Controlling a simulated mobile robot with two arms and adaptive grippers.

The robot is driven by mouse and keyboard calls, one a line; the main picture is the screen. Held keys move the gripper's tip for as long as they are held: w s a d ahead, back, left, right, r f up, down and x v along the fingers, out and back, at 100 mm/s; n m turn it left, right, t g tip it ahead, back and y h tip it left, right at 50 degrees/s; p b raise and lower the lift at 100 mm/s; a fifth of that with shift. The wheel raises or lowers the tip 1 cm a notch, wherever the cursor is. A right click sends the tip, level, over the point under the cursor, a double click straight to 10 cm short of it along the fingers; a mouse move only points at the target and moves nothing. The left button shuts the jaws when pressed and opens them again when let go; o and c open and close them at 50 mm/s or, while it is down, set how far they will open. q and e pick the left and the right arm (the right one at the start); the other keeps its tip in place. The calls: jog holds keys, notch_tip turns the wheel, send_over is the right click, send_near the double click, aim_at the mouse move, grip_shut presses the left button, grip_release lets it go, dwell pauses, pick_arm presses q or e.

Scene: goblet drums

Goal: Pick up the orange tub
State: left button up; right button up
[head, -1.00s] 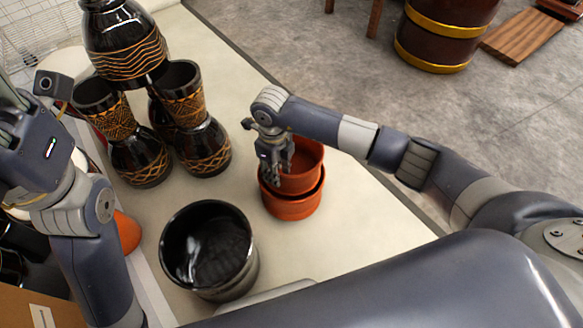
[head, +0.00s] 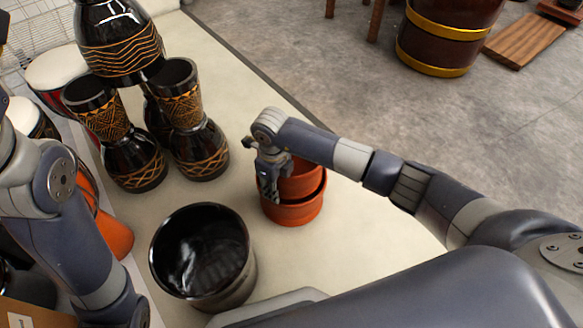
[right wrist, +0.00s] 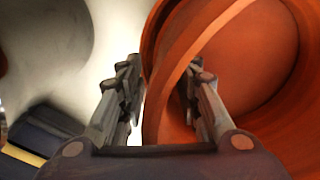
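Two orange tubs stand stacked on the pale table, the upper tub (head: 303,181) nested in the lower tub (head: 296,213). My right gripper (head: 268,182) is at the upper tub's left side and hides part of its rim. In the right wrist view my right gripper (right wrist: 162,85) is open, with one finger outside an orange wall (right wrist: 170,105) and the other on its inner side. A gap shows between the fingers; I cannot tell whether either finger touches. My left arm shows at the left edge, but its gripper is out of frame.
A black glossy tub (head: 203,255) stands on the table (head: 290,110) to the left and in front of the orange tubs. Several black carved goblet drums stand at the back left, one (head: 118,40) resting on top of others. The table behind the orange tubs is clear.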

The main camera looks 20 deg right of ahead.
grip_shut()
jog(key=shift+r, duration=0.25)
